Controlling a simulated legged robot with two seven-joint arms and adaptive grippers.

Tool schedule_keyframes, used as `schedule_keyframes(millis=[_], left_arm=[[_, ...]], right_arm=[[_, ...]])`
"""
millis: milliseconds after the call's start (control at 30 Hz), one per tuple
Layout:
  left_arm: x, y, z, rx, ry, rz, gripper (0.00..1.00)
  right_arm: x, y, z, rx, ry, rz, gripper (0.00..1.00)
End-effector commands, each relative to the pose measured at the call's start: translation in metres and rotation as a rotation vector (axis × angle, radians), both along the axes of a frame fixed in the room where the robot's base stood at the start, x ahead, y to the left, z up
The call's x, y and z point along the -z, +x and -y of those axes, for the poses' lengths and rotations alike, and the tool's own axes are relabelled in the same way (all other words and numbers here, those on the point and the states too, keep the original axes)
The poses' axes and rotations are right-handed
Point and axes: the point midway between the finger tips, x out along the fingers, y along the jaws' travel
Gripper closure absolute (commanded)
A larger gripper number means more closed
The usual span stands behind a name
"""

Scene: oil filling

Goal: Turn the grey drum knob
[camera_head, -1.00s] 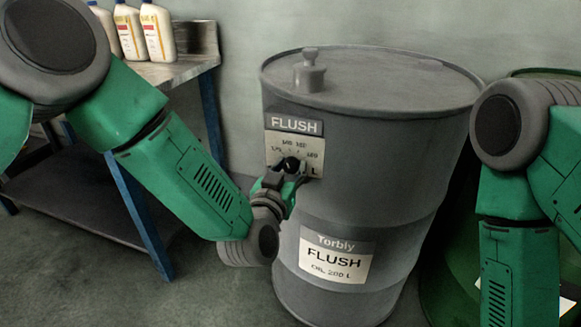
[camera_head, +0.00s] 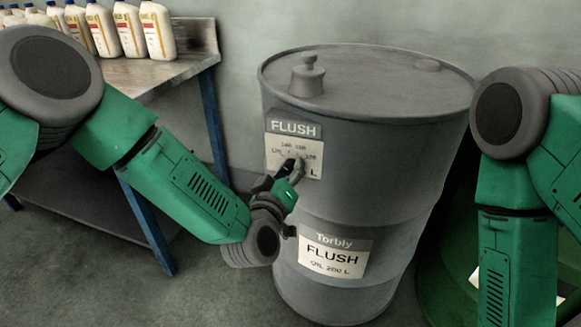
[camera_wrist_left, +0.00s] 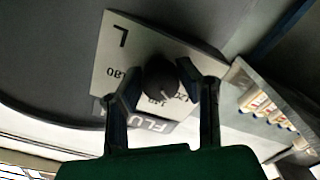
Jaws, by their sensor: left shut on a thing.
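The grey drum (camera_head: 385,150) stands upright, with a white FLUSH label high on its front. The dark round knob (camera_wrist_left: 162,78) sits on this label, with a pale pointer mark and numbers around it. My left gripper (camera_head: 292,174) reaches the label from the left and is tilted. In the left wrist view, the two fingers of my left gripper (camera_wrist_left: 160,88) are on either side of the knob, shut on it. In the head view the fingers largely hide the knob. My right arm hangs at the right; its gripper is out of view.
A metal workbench (camera_head: 150,75) with blue legs stands at the left, carrying several white bottles (camera_head: 130,30). A green drum (camera_head: 440,265) stands behind my right arm. A second label (camera_head: 335,257) is lower on the grey drum. Floor shows between bench and drum.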

Motion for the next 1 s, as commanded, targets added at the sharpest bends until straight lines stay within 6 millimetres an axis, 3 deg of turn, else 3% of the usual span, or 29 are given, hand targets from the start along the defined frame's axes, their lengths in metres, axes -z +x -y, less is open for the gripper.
schedule_keyframes(millis=[600,633,667,1000], left_arm=[[0.0021,-0.0002,-0.0007,-0.001,-0.041,-0.018,0.99],[0.0022,-0.0002,-0.0008,-0.001,-0.041,-0.018,0.59],[0.0020,-0.0002,-0.0008,-0.001,-0.041,-0.018,0.49],[0.0009,-0.0015,-0.0008,-0.001,-0.040,-0.015,0.49]], right_arm=[[-0.0013,-0.0001,0.0000,0.000,0.000,0.000,0.62],[-0.0014,-0.0001,0.0000,0.000,0.000,0.000,0.62],[-0.0014,-0.0001,0.0000,0.000,0.000,0.000,0.62],[-0.0019,-0.0014,0.0001,0.000,0.000,0.002,0.62]])
